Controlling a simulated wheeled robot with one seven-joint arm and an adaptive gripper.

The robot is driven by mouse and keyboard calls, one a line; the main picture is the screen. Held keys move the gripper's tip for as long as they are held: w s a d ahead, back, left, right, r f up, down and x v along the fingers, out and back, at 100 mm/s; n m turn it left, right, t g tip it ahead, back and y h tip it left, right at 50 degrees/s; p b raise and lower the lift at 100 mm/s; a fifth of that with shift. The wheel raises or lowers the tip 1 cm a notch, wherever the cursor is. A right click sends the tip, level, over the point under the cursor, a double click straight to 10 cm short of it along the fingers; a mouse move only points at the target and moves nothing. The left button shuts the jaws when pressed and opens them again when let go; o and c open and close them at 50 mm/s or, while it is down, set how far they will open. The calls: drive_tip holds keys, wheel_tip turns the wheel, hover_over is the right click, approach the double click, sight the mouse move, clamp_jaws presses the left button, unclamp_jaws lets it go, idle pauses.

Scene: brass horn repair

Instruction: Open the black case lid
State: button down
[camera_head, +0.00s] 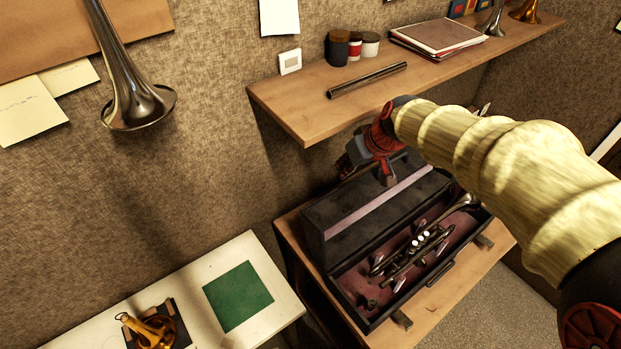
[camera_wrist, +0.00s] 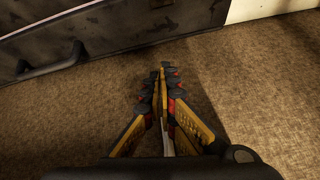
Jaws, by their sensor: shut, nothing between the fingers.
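The black case (camera_head: 376,322) sits on a wooden surface with its tray exposed, showing a dark maroon lining and a silver trumpet inside. Its lid (camera_head: 345,242) stands raised at the back of the case, toward the wall. My gripper (camera_head: 346,167) is behind the top of the lid, near the wall, partly hidden by its own body. In the wrist view my gripper (camera_wrist: 163,78) is shut and empty in front of brown textured wall covering. The lid also shows there (camera_wrist: 110,32), with a black handle (camera_wrist: 52,64), apart from the fingertips.
A wooden shelf (camera_head: 300,108) with jars, a metal tube and papers juts out above and behind the case. A white table (camera_head: 280,299) with a green mat and a brass part stands to the left. A horn bell (camera_head: 138,105) hangs at the upper left.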

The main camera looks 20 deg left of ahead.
sight(336, 189)
drive_tip(key=w+a+f+n, duration=0.2)
drive_tip(key=a+f, duration=0.2)
drive_tip(key=f, duration=0.5)
drive_tip(key=shift+w, duration=0.2)
drive_tip(key=shift+d+b, duration=0.15)
drive_tip(key=shift+b, duration=0.35)
drive_tip(key=b, duration=0.2)
drive_tip(key=d+b, duration=0.1)
drive_tip(key=b, duration=0.1)
drive_tip(key=shift+s+d+r+y, duration=0.15)
drive_tip(key=shift+s+r+y, duration=0.15)
drive_tip(key=shift+s, duration=0.1)
drive_tip(key=d+b, duration=0.1)
drive_tip(key=s+r+b, duration=0.1)
drive_tip(key=shift+d+r+t+b, duration=0.15)
drive_tip(key=shift+d+t+b, duration=0.15)
drive_tip(key=shift+d+b, duration=0.05)
drive_tip(key=shift+s+d+r, duration=0.15)
drive_tip(key=shift+s+d, duration=0.15)
